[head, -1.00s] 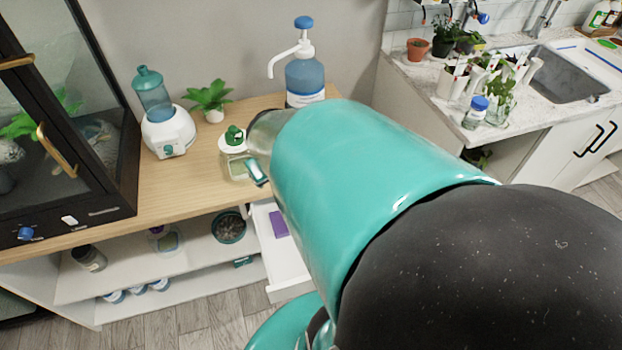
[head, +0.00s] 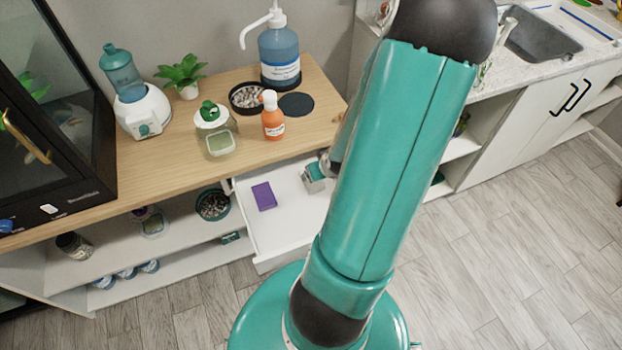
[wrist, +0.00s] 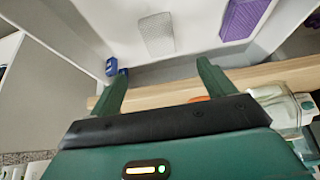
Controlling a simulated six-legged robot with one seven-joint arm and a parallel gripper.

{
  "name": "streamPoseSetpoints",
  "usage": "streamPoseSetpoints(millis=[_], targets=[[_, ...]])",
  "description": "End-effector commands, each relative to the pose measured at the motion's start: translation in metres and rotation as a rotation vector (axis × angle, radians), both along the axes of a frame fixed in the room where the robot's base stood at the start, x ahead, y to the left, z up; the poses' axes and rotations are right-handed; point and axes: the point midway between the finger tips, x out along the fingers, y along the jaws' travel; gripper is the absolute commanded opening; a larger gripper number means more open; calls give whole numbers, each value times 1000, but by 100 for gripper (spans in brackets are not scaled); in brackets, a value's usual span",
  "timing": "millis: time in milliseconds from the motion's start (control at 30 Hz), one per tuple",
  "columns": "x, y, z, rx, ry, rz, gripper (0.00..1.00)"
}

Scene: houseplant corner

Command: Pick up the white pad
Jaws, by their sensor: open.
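The white pad (wrist: 157,34) lies flat on the floor of the open white drawer (head: 282,225), textured and pale grey-white in the wrist view. In the head view my gripper (head: 314,178) is at the drawer's right back part.
A purple block (head: 264,196) lies in the drawer, left of my gripper; it also shows in the wrist view (wrist: 245,18). Small blue items (wrist: 112,66) are near the left finger. On the wooden top (head: 180,165) above stand an orange bottle (head: 272,120) and a green-lidded jar (head: 215,135).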

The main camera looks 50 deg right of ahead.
Motion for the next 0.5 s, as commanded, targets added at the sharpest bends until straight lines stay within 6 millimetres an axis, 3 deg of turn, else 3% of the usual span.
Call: streamPoseSetpoints(millis=[500], targets=[[31, -17, -62, 0, 5, 4, 82]])
